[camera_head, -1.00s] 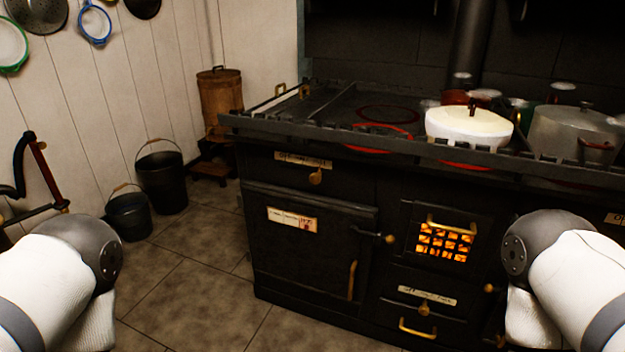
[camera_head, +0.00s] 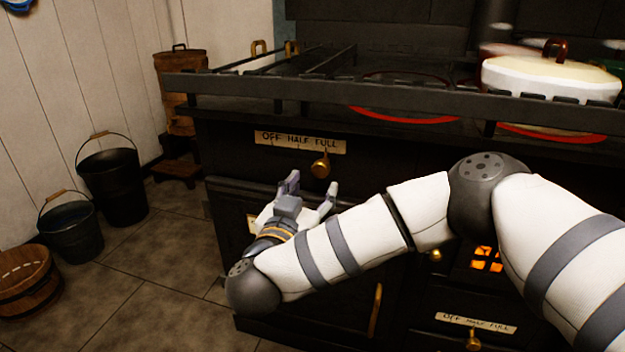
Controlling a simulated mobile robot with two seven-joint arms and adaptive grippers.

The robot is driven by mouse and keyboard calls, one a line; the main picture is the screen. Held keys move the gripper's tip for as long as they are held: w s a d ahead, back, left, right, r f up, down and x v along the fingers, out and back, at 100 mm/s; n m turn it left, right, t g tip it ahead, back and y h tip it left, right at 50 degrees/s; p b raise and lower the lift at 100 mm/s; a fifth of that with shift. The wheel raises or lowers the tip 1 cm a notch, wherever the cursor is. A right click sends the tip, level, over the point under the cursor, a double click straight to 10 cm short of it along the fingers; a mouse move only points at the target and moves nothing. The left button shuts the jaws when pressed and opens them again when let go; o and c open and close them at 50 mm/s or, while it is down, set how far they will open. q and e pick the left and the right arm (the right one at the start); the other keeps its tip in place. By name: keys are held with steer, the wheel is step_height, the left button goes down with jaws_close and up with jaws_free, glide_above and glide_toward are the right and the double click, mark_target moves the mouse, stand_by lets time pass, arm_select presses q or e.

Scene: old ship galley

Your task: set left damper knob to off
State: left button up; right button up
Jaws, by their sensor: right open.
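The left damper knob (camera_head: 320,168) is a small brass knob on the black front of the stove, just under a paper label (camera_head: 300,142) reading OFF, HALF, FULL. It sits below the right part of the label, and its narrow top end tilts up and to the right, toward the FULL side. My right gripper (camera_head: 311,187) is open and empty, just below the knob, with its fingers spread and pointing up toward it. I see a gap between fingers and knob; the exact depth is hard to tell. My left gripper is not in view.
A rail (camera_head: 400,98) juts out along the stove top above the knob. A white lidded pot (camera_head: 550,80) stands at the right. A second labelled brass knob (camera_head: 473,340) is low on the front, near the glowing grate (camera_head: 487,260). Buckets (camera_head: 113,187) stand on the left floor.

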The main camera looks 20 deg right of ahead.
mark_target(320, 171)
steer(key=b+x, duration=0.1)
steer(key=x, duration=0.6)
steer(key=shift+w+d+r, duration=0.1)
steer(key=shift+w+r, duration=0.1)
steer(key=shift+w, duration=0.05)
steer(key=shift+c, duration=0.2)
